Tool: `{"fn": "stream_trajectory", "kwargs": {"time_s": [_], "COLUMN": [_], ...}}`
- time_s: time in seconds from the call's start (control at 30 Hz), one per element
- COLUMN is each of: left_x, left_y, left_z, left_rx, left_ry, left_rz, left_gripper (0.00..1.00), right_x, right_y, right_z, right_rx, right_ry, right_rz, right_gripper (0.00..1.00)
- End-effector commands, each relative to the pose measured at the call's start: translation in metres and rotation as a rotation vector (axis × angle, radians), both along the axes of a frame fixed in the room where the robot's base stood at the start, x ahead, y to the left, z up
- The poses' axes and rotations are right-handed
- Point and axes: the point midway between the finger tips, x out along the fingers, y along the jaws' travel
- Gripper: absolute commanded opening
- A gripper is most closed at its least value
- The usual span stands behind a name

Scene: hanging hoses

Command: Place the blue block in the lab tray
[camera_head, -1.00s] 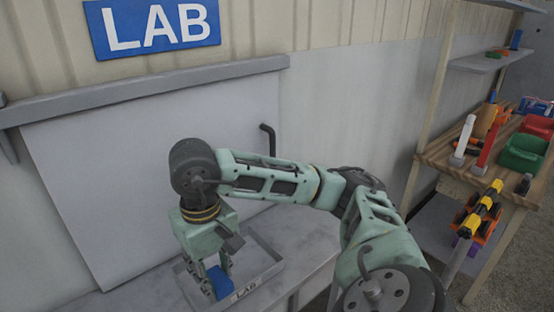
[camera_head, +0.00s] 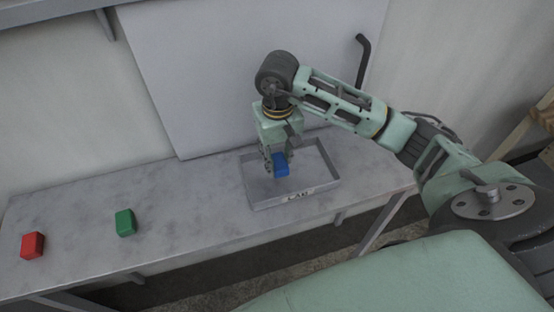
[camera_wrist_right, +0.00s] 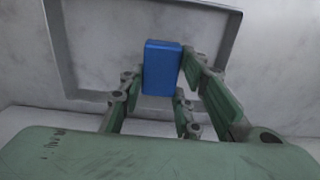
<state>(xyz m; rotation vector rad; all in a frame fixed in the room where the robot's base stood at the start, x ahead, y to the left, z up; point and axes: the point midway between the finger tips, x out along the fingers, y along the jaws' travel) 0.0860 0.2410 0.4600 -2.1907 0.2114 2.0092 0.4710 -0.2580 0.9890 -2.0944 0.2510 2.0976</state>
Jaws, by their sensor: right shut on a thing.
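The blue block (camera_head: 281,165) is between the fingers of my right gripper (camera_head: 279,166), which is shut on it. In the right wrist view the block (camera_wrist_right: 161,68) stands between the finger pads of the gripper (camera_wrist_right: 160,85). The lab tray (camera_head: 318,186) is a shallow grey tray with a "LAB" label on its front wall. The block is over the inside of the tray; I cannot tell whether it touches the floor of it. The tray's rim (camera_wrist_right: 56,50) also shows behind the block in the right wrist view. My left gripper is not in view.
The tray rests on a grey bench (camera_head: 190,205) against a wall. A green block (camera_head: 125,222) and a red block (camera_head: 32,245) lie on the bench to the left. The bench between the green block and the tray is clear. A dark hook-shaped bar (camera_head: 363,60) stands behind my right arm.

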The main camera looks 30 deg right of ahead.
Motion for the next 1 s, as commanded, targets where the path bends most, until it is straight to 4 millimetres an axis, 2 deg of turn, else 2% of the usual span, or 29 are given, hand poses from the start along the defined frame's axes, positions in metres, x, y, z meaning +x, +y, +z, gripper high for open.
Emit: {"fn": "stream_trajectory", "kwargs": {"time_s": [0.17, 0.43, 0.87, 0.9, 1.0], "left_x": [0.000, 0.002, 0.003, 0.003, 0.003], "left_y": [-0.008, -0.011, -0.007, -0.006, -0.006], "left_z": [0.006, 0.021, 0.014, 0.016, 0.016], "left_rx": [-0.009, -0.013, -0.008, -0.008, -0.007], "left_ry": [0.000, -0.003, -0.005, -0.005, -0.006], "left_rz": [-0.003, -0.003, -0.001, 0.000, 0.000], "left_gripper": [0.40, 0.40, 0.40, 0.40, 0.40], "right_x": [0.005, 0.005, 0.006, 0.006, 0.006], "right_y": [0.001, 0.001, 0.000, 0.001, 0.001], "right_z": [-0.008, -0.041, -0.049, -0.047, -0.047], "right_rx": [0.000, 0.000, -0.001, -0.001, -0.001], "right_ry": [0.003, 0.002, -0.002, -0.001, -0.001], "right_rz": [0.001, 0.001, 0.001, 0.001, 0.001], "right_gripper": [0.04, 0.04, 0.04, 0.34, 0.43]}}
